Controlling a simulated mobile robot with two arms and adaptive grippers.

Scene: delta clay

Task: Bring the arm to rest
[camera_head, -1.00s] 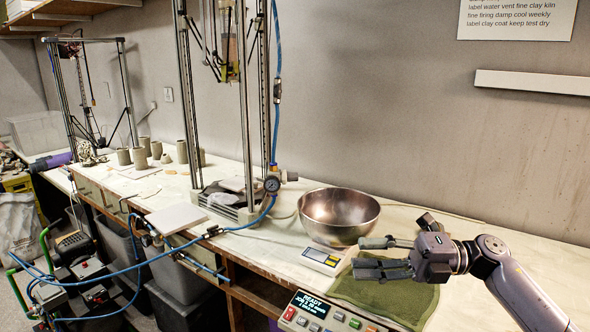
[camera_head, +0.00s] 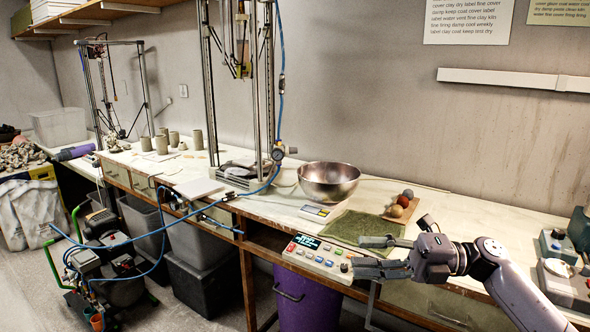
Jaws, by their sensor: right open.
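My right gripper (camera_head: 378,256) comes in from the lower right on my right arm (camera_head: 510,285). Its two fingers are apart and nothing is between them. In the picture it lies over the front edge of the workbench (camera_head: 460,222), just below the green cloth (camera_head: 362,226) and right of the control panel (camera_head: 318,259). My left gripper is not in view.
A steel bowl (camera_head: 328,184) stands on a small scale (camera_head: 316,211). Small balls (camera_head: 402,201) sit on a board behind the cloth. A tall printer frame (camera_head: 208,95) stands left of the bowl. Devices (camera_head: 560,246) are at the right. A purple bin (camera_head: 305,300) is below.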

